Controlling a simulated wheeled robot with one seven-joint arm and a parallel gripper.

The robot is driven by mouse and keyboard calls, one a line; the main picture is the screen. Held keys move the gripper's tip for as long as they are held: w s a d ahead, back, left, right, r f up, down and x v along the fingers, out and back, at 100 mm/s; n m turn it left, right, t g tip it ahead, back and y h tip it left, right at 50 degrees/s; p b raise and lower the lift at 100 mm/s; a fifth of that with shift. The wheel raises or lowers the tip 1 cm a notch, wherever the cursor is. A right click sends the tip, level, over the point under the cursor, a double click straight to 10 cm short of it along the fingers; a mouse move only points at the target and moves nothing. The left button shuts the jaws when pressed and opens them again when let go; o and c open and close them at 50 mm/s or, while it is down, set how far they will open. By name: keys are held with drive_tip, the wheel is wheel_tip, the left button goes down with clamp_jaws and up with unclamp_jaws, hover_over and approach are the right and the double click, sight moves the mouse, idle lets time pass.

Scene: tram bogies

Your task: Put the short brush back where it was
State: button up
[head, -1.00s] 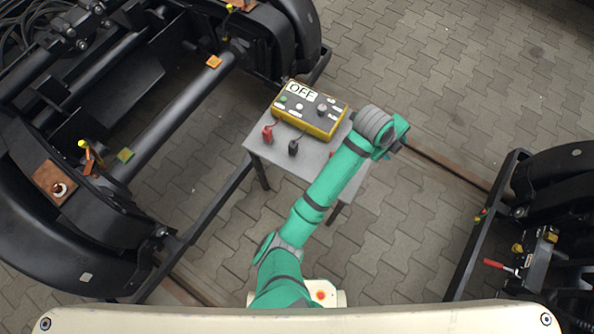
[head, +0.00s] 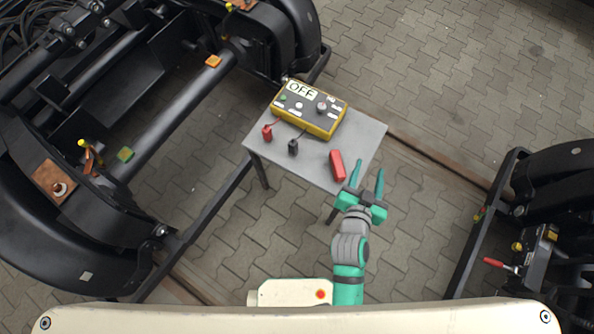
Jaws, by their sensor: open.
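A short red block-like thing (head: 337,165) lies on the front right part of the grey table (head: 365,137); it may be the short brush, but no bristles can be made out. A red-handled tool (head: 499,266) with a pale metal end lies on the dark bogie at the right; I cannot tell whether it is a brush. My gripper (head: 367,172) is open and empty, its two green fingers pointing at the table's front right edge, just right of the red thing and apart from it.
A yellow box (head: 310,109) with an OFF sign stands at the back of the table. A red clamp (head: 267,132) and a black clamp (head: 293,148) lie before it. Bogies flank the table; paving between is clear.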

drive_tip(key=s+a+r+n+t+y, duration=0.1)
drive_tip(key=s+a+r+n+y, duration=0.1)
drive_tip(key=s+a, duration=0.7)
drive_tip(key=s+a+r+n+t+y, duration=0.1)
drive_tip(key=s+a+r+n+y, duration=0.2)
drive_tip(key=s+a, duration=0.7)
drive_tip(key=shift+a+r+n+t, duration=0.3)
drive_tip(key=shift+a+r, duration=0.4)
drive_tip(key=shift+a, duration=0.2)
drive_tip(key=shift+c, duration=0.3)
drive_tip(key=c, duration=0.3)
drive_tip(key=shift+w+d, duration=0.1)
drive_tip(key=shift+w, duration=0.05)
